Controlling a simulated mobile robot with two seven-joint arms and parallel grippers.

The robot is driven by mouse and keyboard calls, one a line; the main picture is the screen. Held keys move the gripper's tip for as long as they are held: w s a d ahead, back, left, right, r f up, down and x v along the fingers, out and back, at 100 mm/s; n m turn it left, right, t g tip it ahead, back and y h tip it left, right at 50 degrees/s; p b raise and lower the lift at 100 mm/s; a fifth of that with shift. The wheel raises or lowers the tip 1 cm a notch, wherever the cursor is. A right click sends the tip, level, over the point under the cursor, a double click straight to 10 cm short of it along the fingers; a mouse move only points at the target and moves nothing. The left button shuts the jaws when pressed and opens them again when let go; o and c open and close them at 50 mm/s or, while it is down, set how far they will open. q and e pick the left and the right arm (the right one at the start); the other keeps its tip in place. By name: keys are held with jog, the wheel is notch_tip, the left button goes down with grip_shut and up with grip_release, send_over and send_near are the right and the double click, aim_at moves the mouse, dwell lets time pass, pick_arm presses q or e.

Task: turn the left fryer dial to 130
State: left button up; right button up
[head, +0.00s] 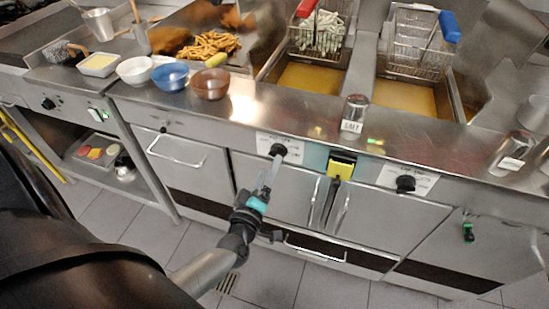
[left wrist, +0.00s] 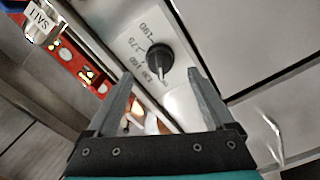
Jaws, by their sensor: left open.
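The left fryer dial (head: 279,149) is a black knob on a white label plate on the fryer's front panel. In the left wrist view the dial (left wrist: 156,54) lies just ahead of the fingertips, with printed numbers around it; 190, 175 and 160 are readable, and lower ones are small or unclear. Its pointer faces down toward my gripper in that view. My left gripper (head: 272,168) is open, its fingers reaching up to the dial in the head view. In the left wrist view the fingers of my left gripper (left wrist: 157,74) stand apart, on either side below the dial. My right gripper is not in view.
The right fryer dial (head: 405,183) is farther right. A yellow object (head: 341,165) hangs between them. A salt shaker (head: 354,118) stands on the counter edge above. Two fryer baskets (head: 318,32) (head: 418,45) sit over oil. Bowls (head: 210,83) stand at left.

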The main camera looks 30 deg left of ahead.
aim_at(274, 156)
pick_arm(q)
jog(key=shift+b+x, duration=0.35)
jog(key=shift+x, duration=2.2)
jog(key=shift+c, duration=0.2)
jog(key=shift+d, duration=0.1)
jog(key=c, duration=1.3)
jog(key=m+p, duration=0.2)
jog(key=m, duration=0.1)
jog(key=shift+r+m, duration=0.1)
jog(key=shift+m, duration=0.2)
jog(key=shift+d+m+p, duration=0.1)
jog(key=shift+m+p, duration=1.1)
jog(key=shift+m, duration=0.9)
